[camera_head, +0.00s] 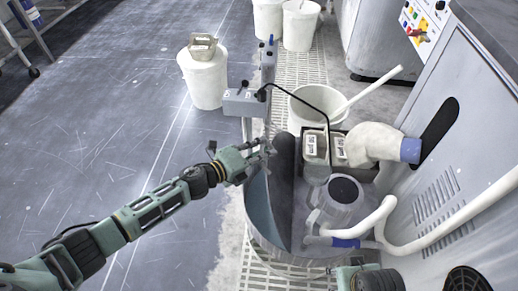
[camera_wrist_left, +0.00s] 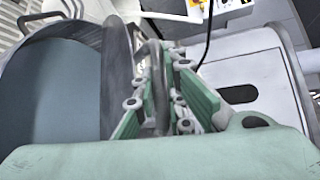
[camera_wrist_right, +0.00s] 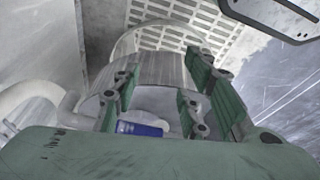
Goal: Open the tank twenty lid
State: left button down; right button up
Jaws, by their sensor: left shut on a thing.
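The round tank (camera_head: 258,212) stands in the middle of the head view, with its blue-grey inside showing on the left. A dark lid half (camera_head: 284,163) stands about upright across its middle; it also shows edge-on in the left wrist view (camera_wrist_left: 117,72). My left gripper (camera_head: 262,150) is at this lid's upper edge. In the left wrist view its fingers (camera_wrist_left: 158,90) are shut around the lid's grey bar handle (camera_wrist_left: 157,75). My right gripper (camera_wrist_right: 155,95) has its fingers apart, with nothing between them; only its wrist part shows at the head view's bottom edge.
A pump with a clear housing (camera_head: 340,200) and white hoses (camera_head: 378,218) sits at the tank's right half. A grey post box (camera_head: 244,101) stands behind the tank. A white bucket (camera_head: 204,80) stands on the floor. A metal cabinet (camera_head: 450,150) closes off the right.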

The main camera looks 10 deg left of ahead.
pick_arm(q)
jog(key=shift+d+r+p, duration=0.4)
jog(key=shift+d, duration=0.5)
jog(key=shift+d+r+p, duration=0.4)
jog(key=shift+d+p, duration=0.05)
jog(key=shift+d, duration=0.45)
jog(key=shift+d+r+p, duration=0.4)
jog(key=shift+d, duration=0.5)
pick_arm(e)
notch_tip(320, 180, down, 10)
jog(key=s, duration=0.2)
jog(key=shift+s+d+f+g, duration=0.15)
jog(key=shift+f+g, duration=0.1)
jog(key=shift+g, duration=0.05)
pick_arm(q)
jog(key=c, duration=1.8)
grip_release()
jog(key=v, duration=1.2)
